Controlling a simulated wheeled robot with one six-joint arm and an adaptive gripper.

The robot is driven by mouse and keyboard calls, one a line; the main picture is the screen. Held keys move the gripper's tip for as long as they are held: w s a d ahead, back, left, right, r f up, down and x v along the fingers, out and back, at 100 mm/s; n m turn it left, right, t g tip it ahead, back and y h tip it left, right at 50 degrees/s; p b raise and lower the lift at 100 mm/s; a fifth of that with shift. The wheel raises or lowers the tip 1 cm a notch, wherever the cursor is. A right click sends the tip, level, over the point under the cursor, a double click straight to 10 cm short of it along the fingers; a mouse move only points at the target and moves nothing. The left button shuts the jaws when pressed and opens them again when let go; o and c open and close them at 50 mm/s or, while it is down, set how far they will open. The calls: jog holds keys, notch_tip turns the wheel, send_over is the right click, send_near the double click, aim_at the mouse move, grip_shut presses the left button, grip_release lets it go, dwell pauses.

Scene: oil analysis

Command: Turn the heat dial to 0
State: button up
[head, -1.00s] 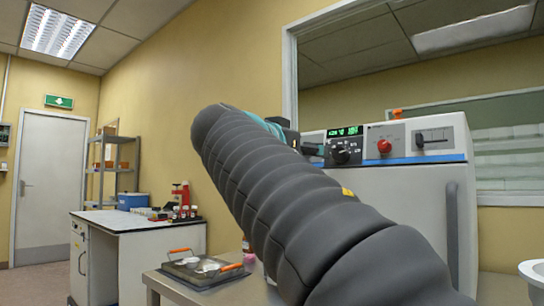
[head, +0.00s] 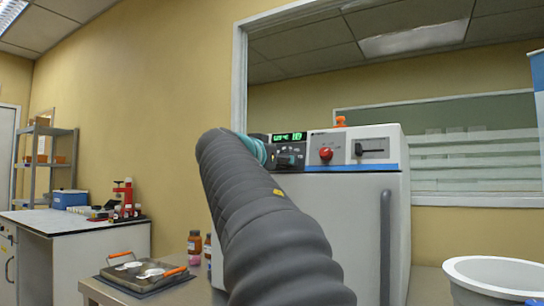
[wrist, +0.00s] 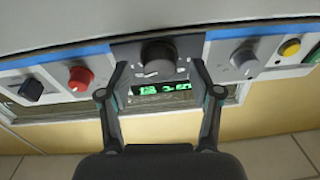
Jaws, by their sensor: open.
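The oven (head: 345,230) is a white cabinet with a control panel along its top front edge. A black round dial (wrist: 158,52) sits beside a green lit display (wrist: 165,88) in the wrist view, where the panel appears upside down. I see no readable label naming it the heat dial, and its setting is unclear. A grey dial (wrist: 245,58) is to its right in that view. My gripper (wrist: 159,66) is open, its fingers apart on either side of the black dial. I cannot tell if they touch it. In the head view my arm covers most of the gripper.
A red knob (wrist: 80,78) and a black slider (wrist: 30,88) flank the dial on the left in the wrist view; a yellow button (wrist: 290,48) is at the far right. A tray (head: 145,277) and bottles (head: 195,243) stand left of the oven, a white basin (head: 495,278) right.

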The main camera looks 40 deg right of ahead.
jog(key=shift+w+d, duration=0.15)
jog(key=shift+d, duration=0.3)
jog(key=c, duration=1.1)
jog(key=shift+c, duration=0.2)
